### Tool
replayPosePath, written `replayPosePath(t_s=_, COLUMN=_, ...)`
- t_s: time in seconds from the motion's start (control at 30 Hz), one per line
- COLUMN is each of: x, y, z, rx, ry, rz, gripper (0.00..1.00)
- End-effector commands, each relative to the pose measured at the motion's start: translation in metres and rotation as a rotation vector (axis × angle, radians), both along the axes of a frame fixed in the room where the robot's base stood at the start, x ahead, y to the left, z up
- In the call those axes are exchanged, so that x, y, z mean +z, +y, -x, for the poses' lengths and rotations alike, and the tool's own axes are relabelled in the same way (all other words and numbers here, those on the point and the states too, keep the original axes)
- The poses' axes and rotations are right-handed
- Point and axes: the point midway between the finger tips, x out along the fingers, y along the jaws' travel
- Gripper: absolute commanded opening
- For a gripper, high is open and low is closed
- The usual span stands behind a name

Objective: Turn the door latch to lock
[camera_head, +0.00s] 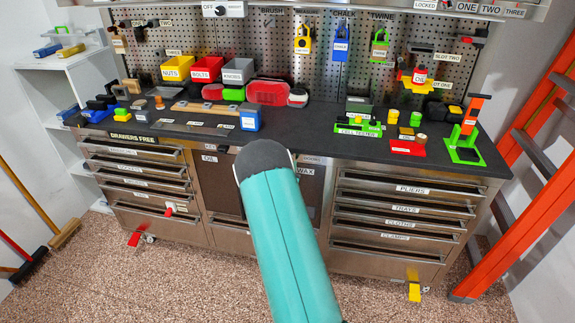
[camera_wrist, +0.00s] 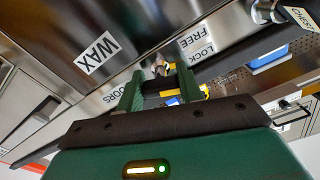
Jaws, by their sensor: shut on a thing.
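The steel cabinet doors (camera_head: 222,190) are in the middle of the toolchest, below the dark worktop, and look closed. My teal arm hides much of them, and the latch and my gripper are hidden behind it in the head view. In the wrist view my gripper (camera_wrist: 160,78) has its two green fingers on either side of a small metal door latch (camera_wrist: 160,66), and is shut on it. The latch's exact angle is hard to tell. A LOCK FREE label (camera_wrist: 196,40) is beside it, and a WAX label (camera_wrist: 97,52) is to its left.
Drawers (camera_head: 398,222) flank the doors on the right, and more drawers (camera_head: 140,172) on the left. An orange ladder (camera_head: 525,225) leans at the right. Brooms (camera_head: 62,236) stand at the left. The speckled floor (camera_head: 190,285) in front is mostly clear.

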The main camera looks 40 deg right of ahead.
Motion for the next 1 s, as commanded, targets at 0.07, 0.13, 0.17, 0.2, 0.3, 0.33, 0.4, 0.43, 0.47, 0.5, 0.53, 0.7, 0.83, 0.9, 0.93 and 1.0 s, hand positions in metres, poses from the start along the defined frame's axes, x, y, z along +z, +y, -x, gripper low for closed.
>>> replayPosePath(t_s=0.07, x=0.0007, y=-0.0005, z=-0.0001, rx=0.000, ry=-0.028, rz=-0.021, gripper=0.14)
replayPosePath(t_s=0.13, x=0.0007, y=-0.0002, z=-0.0004, rx=0.000, ry=-0.047, rz=-0.035, gripper=0.14)
replayPosePath(t_s=0.17, x=0.0007, y=-0.0002, z=-0.0004, rx=0.000, ry=-0.054, rz=-0.040, gripper=0.14)
replayPosePath(t_s=0.2, x=0.0007, y=-0.0002, z=-0.0005, rx=0.000, ry=-0.062, rz=-0.046, gripper=0.14)
replayPosePath(t_s=0.3, x=0.0009, y=-0.0001, z=-0.0005, rx=0.001, ry=-0.074, rz=-0.055, gripper=0.14)
replayPosePath(t_s=0.33, x=0.0009, y=-0.0001, z=-0.0005, rx=0.001, ry=-0.076, rz=-0.057, gripper=0.14)
replayPosePath(t_s=0.4, x=0.0009, y=-0.0001, z=-0.0005, rx=0.001, ry=-0.080, rz=-0.060, gripper=0.14)
replayPosePath(t_s=0.43, x=0.0009, y=-0.0001, z=-0.0005, rx=0.001, ry=-0.081, rz=-0.061, gripper=0.14)
replayPosePath(t_s=0.47, x=0.0009, y=-0.0001, z=-0.0006, rx=0.001, ry=-0.082, rz=-0.061, gripper=0.14)
replayPosePath(t_s=0.5, x=0.0009, y=-0.0001, z=-0.0006, rx=0.001, ry=-0.082, rz=-0.061, gripper=0.14)
replayPosePath(t_s=0.53, x=0.0009, y=-0.0001, z=-0.0006, rx=0.001, ry=-0.082, rz=-0.061, gripper=0.14)
replayPosePath(t_s=0.7, x=0.0009, y=-0.0001, z=-0.0006, rx=0.001, ry=-0.082, rz=-0.061, gripper=0.14)
replayPosePath(t_s=0.83, x=0.0008, y=0.0000, z=-0.0005, rx=0.000, ry=-0.081, rz=-0.061, gripper=0.56)
replayPosePath(t_s=0.9, x=0.0007, y=0.0000, z=-0.0005, rx=0.000, ry=-0.081, rz=-0.061, gripper=0.58)
replayPosePath(t_s=0.93, x=0.0006, y=0.0001, z=-0.0005, rx=0.000, ry=-0.080, rz=-0.060, gripper=0.58)
replayPosePath(t_s=1.0, x=0.0005, y=0.0000, z=-0.0004, rx=0.000, ry=-0.080, rz=-0.060, gripper=0.58)
